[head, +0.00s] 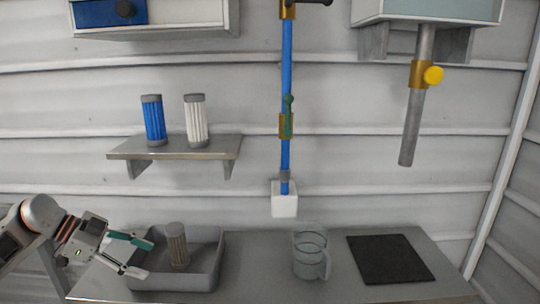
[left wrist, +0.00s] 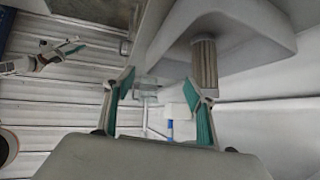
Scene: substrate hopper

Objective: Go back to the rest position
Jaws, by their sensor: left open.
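My left gripper (head: 147,258) is in the head view at the lower left, at the left end of the grey tray (head: 215,262). Its teal-padded fingers are spread and hold nothing. In the left wrist view the same open fingers (left wrist: 158,95) frame an empty gap. A dull brown-grey filter cartridge (head: 178,247) stands upright in the tray, to the right of the fingers and apart from them. It also shows in the left wrist view (left wrist: 204,65). My right gripper (left wrist: 68,48) shows small in the left wrist view; its jaw gap is unclear. It is outside the head view.
A clear jug (head: 310,256) and a black mat (head: 390,260) are on the grey bench (head: 260,265). A shelf (head: 175,147) holds a blue cartridge (head: 154,120) and a white cartridge (head: 195,120). A blue pipe (head: 286,90) and a grey spout (head: 412,125) hang above the bench.

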